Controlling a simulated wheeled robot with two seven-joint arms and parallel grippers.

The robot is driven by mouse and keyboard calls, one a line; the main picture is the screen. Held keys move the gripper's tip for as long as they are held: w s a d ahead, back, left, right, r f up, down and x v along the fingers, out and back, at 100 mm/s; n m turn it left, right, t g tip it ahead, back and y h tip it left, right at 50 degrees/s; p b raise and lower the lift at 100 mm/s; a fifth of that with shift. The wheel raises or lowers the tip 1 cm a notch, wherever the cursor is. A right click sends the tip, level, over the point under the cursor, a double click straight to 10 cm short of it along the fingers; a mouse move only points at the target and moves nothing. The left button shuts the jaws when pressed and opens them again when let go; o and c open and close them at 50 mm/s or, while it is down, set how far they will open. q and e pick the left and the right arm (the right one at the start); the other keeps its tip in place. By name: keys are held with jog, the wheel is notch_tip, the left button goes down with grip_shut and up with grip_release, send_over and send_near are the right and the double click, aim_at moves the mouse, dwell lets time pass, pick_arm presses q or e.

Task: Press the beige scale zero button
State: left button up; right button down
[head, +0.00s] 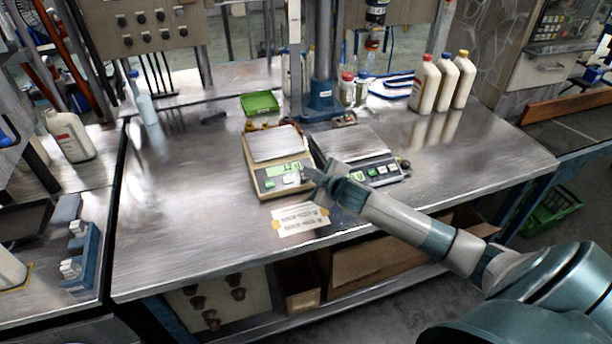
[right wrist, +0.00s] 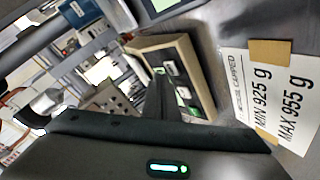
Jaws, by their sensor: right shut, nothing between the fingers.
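The beige scale (head: 257,186) stands on the metal table, with a flat metal pan (head: 272,144) on top and a lit green display and buttons on its front panel. My right gripper (head: 309,177) is shut and empty, its tip at the right end of that front panel. In the right wrist view the shut fingers (right wrist: 160,100) reach towards the beige scale's panel (right wrist: 180,72), close to its buttons. I cannot tell whether the fingertips touch a button. My left gripper is not in view.
A darker scale (head: 362,157) stands just right of the beige one. A taped label sheet (head: 299,219) lies in front and reads MIN 925 g, MAX 955 g in the wrist view. A green tray (head: 260,103) and white bottles (head: 446,84) stand farther back.

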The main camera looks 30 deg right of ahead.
jog(key=shift+w+f, duration=0.2)
jog(key=shift+f, duration=0.4)
dwell(0.9)
dwell(0.3)
jog(key=shift+s+r+p, duration=0.25)
jog(key=shift+r+p, duration=0.5)
jog(key=shift+p, duration=0.1)
jog(key=r+p, duration=0.1)
jog(key=s+r+p, duration=0.1)
jog(key=r+p, duration=0.2)
jog(key=p, duration=0.1)
jog(key=shift+s+a+r, duration=0.2)
jog(key=shift+s+r, duration=0.15)
dwell(0.8)
